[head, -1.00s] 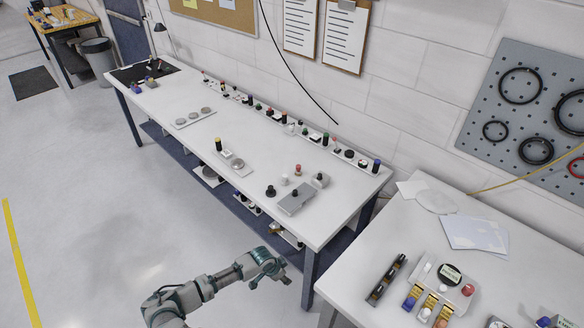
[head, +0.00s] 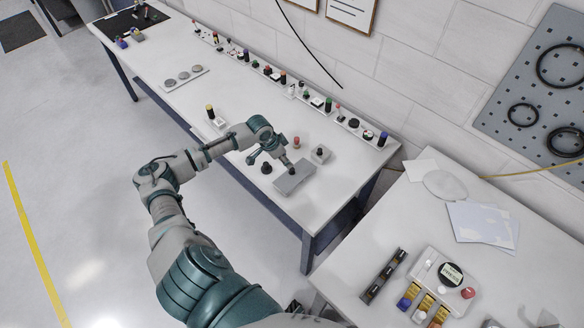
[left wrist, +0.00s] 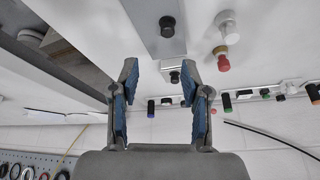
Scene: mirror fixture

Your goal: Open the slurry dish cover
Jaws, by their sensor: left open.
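The likely slurry dish cover is a flat grey rectangular lid (head: 292,182) on the long white bench, near its right end. It appears shut. In the left wrist view the grey lid (left wrist: 151,42) carries a black knob (left wrist: 167,26). My right gripper is not in view.
Close around the lid stand a small grey block with a black knob (head: 320,154), a red-topped knob (head: 296,142) and a black knob (head: 266,168). A second white table (head: 400,225) stands at the right.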

